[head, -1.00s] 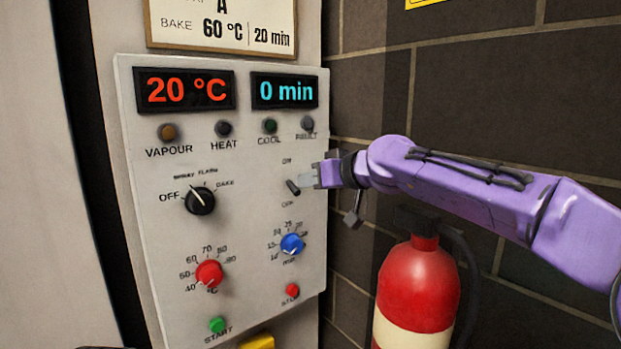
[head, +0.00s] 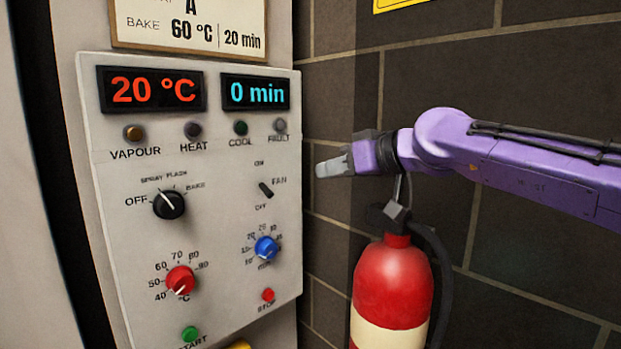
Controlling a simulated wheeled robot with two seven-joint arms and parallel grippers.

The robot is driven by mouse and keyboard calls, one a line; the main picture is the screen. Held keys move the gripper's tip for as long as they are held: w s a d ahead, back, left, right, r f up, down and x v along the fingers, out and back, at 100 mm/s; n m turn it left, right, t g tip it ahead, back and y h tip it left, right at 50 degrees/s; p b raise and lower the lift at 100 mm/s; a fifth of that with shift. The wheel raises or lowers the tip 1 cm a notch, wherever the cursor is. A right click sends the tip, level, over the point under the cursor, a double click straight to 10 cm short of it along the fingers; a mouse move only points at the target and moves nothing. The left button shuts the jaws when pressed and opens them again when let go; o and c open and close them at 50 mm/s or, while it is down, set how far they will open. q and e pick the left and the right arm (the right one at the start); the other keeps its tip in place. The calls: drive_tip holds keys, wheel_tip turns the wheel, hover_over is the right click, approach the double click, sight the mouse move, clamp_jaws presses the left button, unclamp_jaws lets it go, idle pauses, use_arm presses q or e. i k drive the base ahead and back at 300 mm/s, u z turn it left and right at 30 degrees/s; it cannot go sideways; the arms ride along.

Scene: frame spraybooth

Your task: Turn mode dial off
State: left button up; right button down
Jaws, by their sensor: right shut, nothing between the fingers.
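The mode dial (head: 169,205) is a black knob on the left of the light grey control panel (head: 215,295). Labels OFF, SPRAY, FLASH and BAKE run around it. Its white pointer mark leans up and left, towards SPRAY rather than straight at OFF. My right gripper (head: 322,169) is shut and empty. It appears right of the panel, in front of the brick wall, well to the right of the dial and apart from it. Nothing covers the dial. My left gripper is out of view.
The panel also bears a black FAN switch (head: 265,190), a blue minutes knob (head: 265,249), a red temperature knob (head: 180,281), a red stop button (head: 268,294) and a green start button (head: 190,333). A red fire extinguisher (head: 392,280) stands below my right arm.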

sight(169, 204)
drive_tip(key=z, duration=0.05)
drive_tip(key=k, duration=1)
drive_tip(key=u, duration=0.05)
